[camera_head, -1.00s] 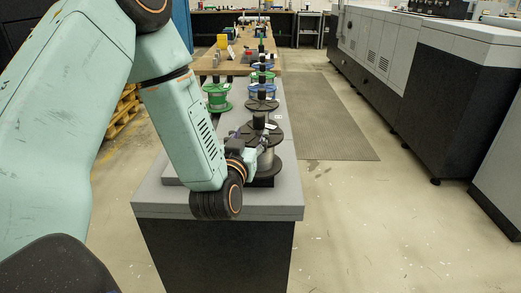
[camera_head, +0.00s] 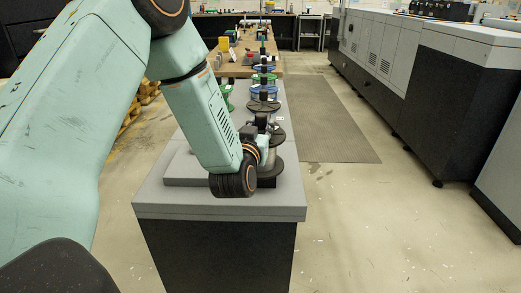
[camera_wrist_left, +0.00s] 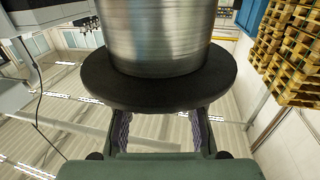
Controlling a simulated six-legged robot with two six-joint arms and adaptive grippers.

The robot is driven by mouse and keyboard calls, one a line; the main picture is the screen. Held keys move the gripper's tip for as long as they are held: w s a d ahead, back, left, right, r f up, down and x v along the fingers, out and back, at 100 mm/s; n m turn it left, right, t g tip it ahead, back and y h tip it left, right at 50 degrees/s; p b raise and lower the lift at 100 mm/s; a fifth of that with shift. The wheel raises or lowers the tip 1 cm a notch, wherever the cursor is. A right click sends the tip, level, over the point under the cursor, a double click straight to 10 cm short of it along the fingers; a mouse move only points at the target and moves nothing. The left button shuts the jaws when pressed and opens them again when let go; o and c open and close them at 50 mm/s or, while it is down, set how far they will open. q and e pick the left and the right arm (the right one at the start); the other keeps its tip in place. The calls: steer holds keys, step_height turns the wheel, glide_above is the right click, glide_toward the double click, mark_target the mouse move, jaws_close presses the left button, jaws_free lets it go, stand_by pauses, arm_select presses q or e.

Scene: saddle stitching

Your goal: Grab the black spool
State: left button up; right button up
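The nearest spool, with black flanges and silver wire, stands on the front of the grey bench; its dark top flange (camera_head: 277,136) shows in the head view. The spool fills the top of the left wrist view (camera_wrist_left: 160,84). My left gripper (camera_head: 271,133) is at the spool's top, partly covering it. In the left wrist view its two fingers (camera_wrist_left: 159,126) are spread apart and pass behind the near flange. The fingertips are hidden, and I cannot tell whether they touch anything. My right gripper is not in view.
The grey bench (camera_head: 220,205) carries a row of spools behind the near one, with another dark-flanged spool (camera_head: 263,106), a blue one (camera_head: 264,89) and a green one (camera_head: 227,97). Grey machines (camera_head: 430,85) stand at the right. The floor between is clear.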

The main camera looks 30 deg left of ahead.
arm_select(q)
jaws_close()
stand_by(0.3)
steer(key=shift+w+r, duration=0.15)
steer(key=shift+r, duration=0.05)
